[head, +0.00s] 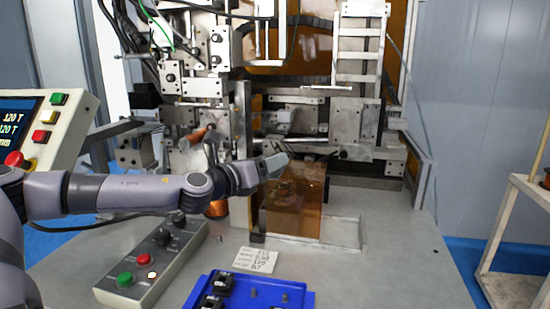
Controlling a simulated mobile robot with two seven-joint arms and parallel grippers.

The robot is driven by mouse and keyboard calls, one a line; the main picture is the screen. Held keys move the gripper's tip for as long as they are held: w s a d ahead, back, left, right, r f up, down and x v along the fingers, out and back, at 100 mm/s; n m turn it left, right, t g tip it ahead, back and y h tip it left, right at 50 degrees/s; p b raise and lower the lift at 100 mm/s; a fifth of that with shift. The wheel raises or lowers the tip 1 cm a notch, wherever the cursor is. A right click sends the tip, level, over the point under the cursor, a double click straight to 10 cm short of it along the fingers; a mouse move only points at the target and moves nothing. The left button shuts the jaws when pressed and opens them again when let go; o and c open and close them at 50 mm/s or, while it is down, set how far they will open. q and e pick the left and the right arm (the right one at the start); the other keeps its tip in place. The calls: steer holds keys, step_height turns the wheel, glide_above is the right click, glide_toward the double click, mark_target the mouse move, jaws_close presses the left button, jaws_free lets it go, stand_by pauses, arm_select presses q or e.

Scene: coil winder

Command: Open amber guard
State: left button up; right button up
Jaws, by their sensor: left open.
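The amber guard (308,205) is a see-through orange-brown box on the grey machine table, in the middle of the head view. A copper-coloured part shows dimly through it. My left arm comes in from the left, and my left gripper (287,156) is over the guard's top left side. Its thin dark fingers are open and look empty. I cannot tell whether they touch the guard. The guard looks lowered in front of the winding machine. My right gripper is not in view.
A button box (152,262) and a blue tray (262,289) with dark parts are in front. A paper note (255,260) lies between them and the guard. A control panel (45,130) stands at left, a shelf cart (535,190) at right. The table's right part is clear.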

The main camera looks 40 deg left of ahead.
arm_select(q)
steer(key=shift+w, duration=0.4)
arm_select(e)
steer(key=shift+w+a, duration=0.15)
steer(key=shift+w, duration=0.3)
